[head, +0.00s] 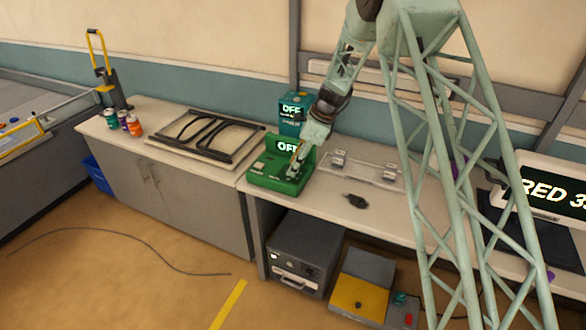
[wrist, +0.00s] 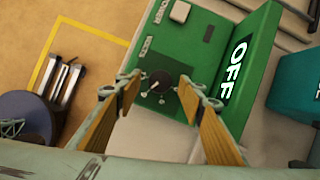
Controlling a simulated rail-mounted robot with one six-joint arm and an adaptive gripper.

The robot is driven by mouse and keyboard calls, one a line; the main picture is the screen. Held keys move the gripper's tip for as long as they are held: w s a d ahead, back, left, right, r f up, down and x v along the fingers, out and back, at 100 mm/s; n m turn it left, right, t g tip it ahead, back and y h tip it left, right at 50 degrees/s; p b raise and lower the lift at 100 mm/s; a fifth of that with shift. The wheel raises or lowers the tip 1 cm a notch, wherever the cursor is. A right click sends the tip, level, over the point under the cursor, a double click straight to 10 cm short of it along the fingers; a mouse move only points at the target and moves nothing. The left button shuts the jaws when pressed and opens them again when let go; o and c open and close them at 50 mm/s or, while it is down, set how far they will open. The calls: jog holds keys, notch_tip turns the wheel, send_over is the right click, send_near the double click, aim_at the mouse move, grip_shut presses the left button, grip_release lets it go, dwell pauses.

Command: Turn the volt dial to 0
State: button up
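A green bench unit (head: 272,178) stands on the counter, its raised back panel showing "OFF". In the wrist view the unit (wrist: 205,60) has a small black round dial (wrist: 157,84) with a pale pointer mark, low on its sloped face. In the head view my gripper (head: 294,172) reaches down over the unit's right part and hides the dial.
A teal box (head: 293,121), also reading "OFF", stands close behind the unit. A black-framed panel (head: 212,137) lies left, a clear tray with metal parts (head: 365,172) right. A small dark object (head: 355,200) lies nearby on the counter. A screen (head: 550,190) stands far right.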

jog(key=shift+a+f, duration=0.25)
jog(key=shift+f, duration=0.4)
jog(key=c, duration=0.8)
jog(key=shift+c, duration=0.2)
